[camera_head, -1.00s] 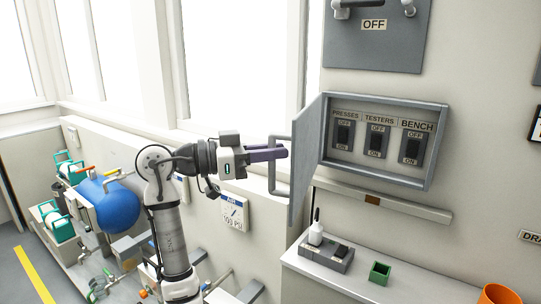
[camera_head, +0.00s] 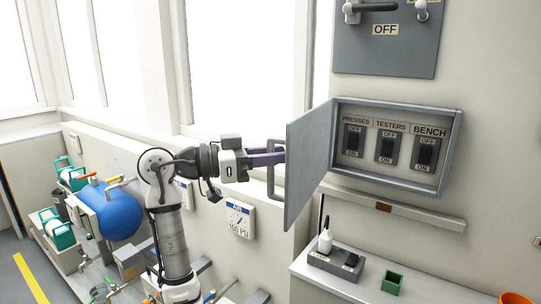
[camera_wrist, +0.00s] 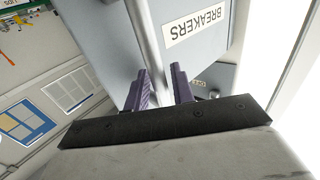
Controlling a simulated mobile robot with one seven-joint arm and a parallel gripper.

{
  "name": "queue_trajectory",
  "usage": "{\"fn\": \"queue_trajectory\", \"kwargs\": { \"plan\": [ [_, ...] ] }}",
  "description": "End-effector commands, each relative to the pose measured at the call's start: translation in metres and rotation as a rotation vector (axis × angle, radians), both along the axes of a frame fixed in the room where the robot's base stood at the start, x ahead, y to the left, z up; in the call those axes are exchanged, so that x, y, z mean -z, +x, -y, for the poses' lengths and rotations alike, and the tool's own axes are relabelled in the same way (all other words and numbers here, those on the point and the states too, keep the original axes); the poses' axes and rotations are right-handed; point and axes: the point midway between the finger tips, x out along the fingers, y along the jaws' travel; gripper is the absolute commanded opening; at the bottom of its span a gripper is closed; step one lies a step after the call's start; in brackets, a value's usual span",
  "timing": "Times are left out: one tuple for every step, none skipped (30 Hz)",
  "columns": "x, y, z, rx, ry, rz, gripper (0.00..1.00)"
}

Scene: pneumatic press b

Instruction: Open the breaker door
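The grey breaker door (camera_head: 308,165) stands swung out to the left of the breaker box (camera_head: 452,150), showing its inner face. Its bar handle (camera_head: 271,180) sticks out on the outer side, at left. The box interior shows switches labelled PRESSES, TESTERS and BENCH. My gripper (camera_head: 270,154) is at the handle, its two purple fingers spread apart. In the wrist view, my gripper (camera_wrist: 160,82) has one finger on each side of the handle bar (camera_wrist: 148,35), with gaps visible. The door's outer face (camera_wrist: 212,75) there carries an upside-down BREAKERS label.
An orange container (camera_head: 515,298) is at bottom right.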

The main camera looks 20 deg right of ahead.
Motion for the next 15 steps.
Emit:
{"fn": "queue_trajectory", "kwargs": {
  "plan": [
    [0.000, 0.000, 0.000, 0.000, 0.000, 0.000, 0.31],
    [0.000, 0.000, -0.001, 0.000, 0.000, 0.000, 0.33],
    [0.000, 0.000, -0.001, 0.000, 0.000, 0.000, 0.33],
    [0.000, 0.000, -0.001, 0.000, 0.000, 0.000, 0.33],
    [0.000, 0.000, -0.001, 0.000, 0.000, 0.000, 0.33],
    [0.000, 0.000, -0.001, 0.001, 0.000, 0.000, 0.33],
    [0.000, 0.000, -0.001, 0.001, 0.000, 0.000, 0.33],
    [0.000, 0.000, -0.001, 0.001, 0.000, 0.000, 0.33],
    [0.001, 0.000, -0.002, 0.001, 0.000, 0.000, 0.33],
    [0.001, 0.000, -0.002, 0.000, 0.000, 0.000, 0.33],
    [0.001, 0.000, -0.004, 0.000, 0.000, 0.000, 0.33],
    [0.001, 0.000, -0.006, 0.000, 0.000, 0.000, 0.33],
    [0.001, 0.000, -0.009, 0.000, 0.001, 0.000, 0.33],
    [0.002, 0.001, -0.013, -0.001, 0.001, 0.000, 0.33],
    [0.002, 0.001, -0.019, -0.002, 0.001, 0.001, 0.33]
  ]
}}
